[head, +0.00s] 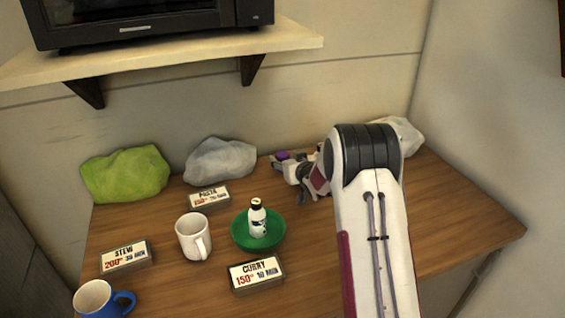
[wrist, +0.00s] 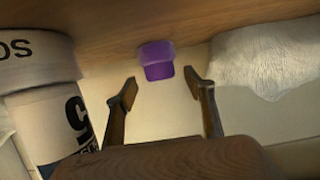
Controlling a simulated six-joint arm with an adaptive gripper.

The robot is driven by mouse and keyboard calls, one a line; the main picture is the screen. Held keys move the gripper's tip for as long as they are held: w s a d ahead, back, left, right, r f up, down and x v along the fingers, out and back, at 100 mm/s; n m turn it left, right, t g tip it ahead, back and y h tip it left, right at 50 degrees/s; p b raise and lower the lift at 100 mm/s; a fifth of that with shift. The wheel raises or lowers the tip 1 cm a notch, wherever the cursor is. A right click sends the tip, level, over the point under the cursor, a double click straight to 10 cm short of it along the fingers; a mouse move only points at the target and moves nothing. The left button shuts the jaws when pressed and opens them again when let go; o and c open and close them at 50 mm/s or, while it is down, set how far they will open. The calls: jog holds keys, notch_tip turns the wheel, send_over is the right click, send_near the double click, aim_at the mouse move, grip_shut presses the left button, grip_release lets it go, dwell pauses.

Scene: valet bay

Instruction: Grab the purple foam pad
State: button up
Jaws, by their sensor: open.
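The purple foam pad (wrist: 157,60) lies on the wooden table near the wall in the wrist view. It shows ahead of my gripper (wrist: 160,88), between the lines of the two fingers and apart from them. The fingers are spread with nothing between them. In the head view a small part of the purple pad (head: 282,156) shows at the back of the table, just beyond my gripper (head: 285,168). My arm hides the area to the right of it.
A white crumpled bag (wrist: 275,58) lies right of the pad. Grey (head: 220,161) and green (head: 125,174) bags stand along the wall. A green bowl (head: 240,242) with a small bottle (head: 257,217), a white mug (head: 192,238) and label blocks (head: 256,274) occupy the front left. A shelf (head: 290,42) hangs above.

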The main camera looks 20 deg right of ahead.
aim_at(284, 157)
jog(key=shift+x, duration=2)
jog(key=c, duration=1.2)
